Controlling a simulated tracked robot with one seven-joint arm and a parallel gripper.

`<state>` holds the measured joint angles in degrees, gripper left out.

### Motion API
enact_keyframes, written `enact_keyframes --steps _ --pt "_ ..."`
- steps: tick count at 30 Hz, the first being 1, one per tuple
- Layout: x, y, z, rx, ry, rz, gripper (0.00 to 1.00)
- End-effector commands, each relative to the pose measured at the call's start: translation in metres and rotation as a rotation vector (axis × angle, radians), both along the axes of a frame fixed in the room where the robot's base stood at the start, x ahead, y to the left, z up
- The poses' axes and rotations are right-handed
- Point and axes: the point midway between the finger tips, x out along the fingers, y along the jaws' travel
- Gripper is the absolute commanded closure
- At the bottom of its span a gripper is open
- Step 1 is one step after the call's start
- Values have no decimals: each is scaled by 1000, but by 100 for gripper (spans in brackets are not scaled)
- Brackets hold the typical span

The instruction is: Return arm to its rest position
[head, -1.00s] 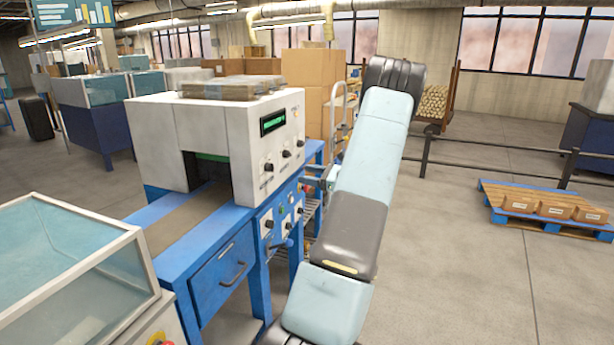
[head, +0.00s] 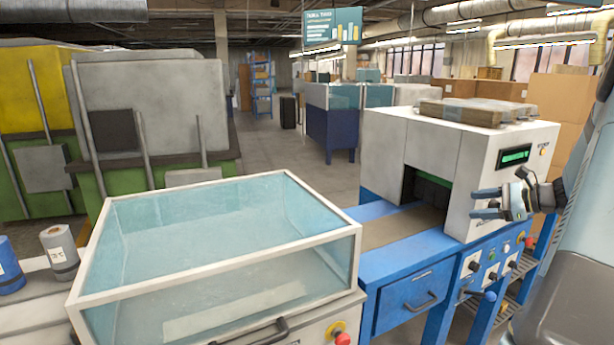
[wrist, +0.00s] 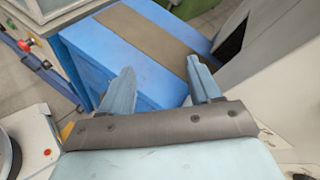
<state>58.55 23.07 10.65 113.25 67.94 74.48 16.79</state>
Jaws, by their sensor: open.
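My gripper (head: 486,203) shows at the right of the head view, in front of the white machine's control face. Its two blue fingers are apart and nothing is between them. In the wrist view my gripper (wrist: 165,90) is also open and empty, with the blue bench (wrist: 120,55) and its brown belt (wrist: 150,35) beyond the fingertips. My arm stands at the right edge of the head view, partly cut off.
The white machine (head: 390,140) with a green display stands on the blue bench (head: 400,300). A glass-sided case (head: 225,265) stands left of it. Two rolls, blue (head: 8,265) and grey (head: 60,252), are at far left. Open floor (head: 262,150) lies behind.

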Motion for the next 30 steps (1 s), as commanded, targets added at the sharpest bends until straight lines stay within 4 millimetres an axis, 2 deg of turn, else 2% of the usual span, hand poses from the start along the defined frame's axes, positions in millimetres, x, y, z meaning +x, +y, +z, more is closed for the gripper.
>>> enact_keyframes --steps 1,6,15,24,30 --pt "-1 23 9 -52 6 51 37" --pt "-14 87 27 -231 22 212 37" --pt "-57 180 53 -547 6 483 37" --pt "-115 245 72 -863 -62 731 37" --pt "-157 273 82 -1074 -137 880 37"
